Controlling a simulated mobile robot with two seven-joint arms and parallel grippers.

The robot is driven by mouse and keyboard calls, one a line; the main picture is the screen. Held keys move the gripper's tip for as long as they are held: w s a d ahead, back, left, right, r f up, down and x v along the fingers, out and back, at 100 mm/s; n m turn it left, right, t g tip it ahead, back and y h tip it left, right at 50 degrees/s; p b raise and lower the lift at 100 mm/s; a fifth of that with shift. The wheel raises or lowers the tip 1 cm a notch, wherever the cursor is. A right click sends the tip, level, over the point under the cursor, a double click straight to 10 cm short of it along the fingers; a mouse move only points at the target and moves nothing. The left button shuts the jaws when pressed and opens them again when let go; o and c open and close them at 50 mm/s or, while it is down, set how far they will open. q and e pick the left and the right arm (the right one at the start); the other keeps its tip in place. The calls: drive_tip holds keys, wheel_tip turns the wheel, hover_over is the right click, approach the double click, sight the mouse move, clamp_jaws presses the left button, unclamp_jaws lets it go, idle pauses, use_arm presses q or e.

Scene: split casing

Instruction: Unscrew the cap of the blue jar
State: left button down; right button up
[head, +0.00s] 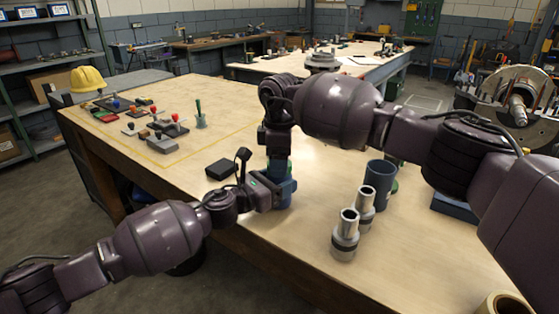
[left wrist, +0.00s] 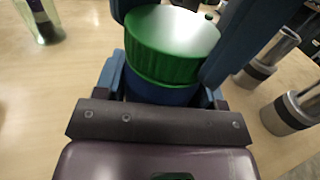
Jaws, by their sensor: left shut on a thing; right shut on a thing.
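The blue jar (left wrist: 160,93) stands on the table, mostly hidden by my grippers in the head view. Its green ribbed cap (left wrist: 165,62) is on top of it in the left wrist view. My left gripper (head: 276,193) comes in from the left, low, and is shut around the jar's body. My right gripper (head: 278,164) points down from above and is shut on the cap, with blue fingers on either side of it. I cannot tell whether the cap's thread is loose.
Two silver stepped cylinders (head: 345,236) and a blue cup (head: 380,180) stand to the right. A black block (head: 221,169) lies to the left. Several small tools and a yellow helmet (head: 88,79) are farther left.

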drive_tip(key=n, duration=2.2)
drive_tip(key=shift+r, duration=0.1)
drive_tip(key=n, duration=1.2)
drive_tip(key=shift+n, duration=0.3)
drive_tip(key=n, duration=1.7)
drive_tip(key=shift+r, duration=0.4)
drive_tip(key=shift+r, duration=0.7)
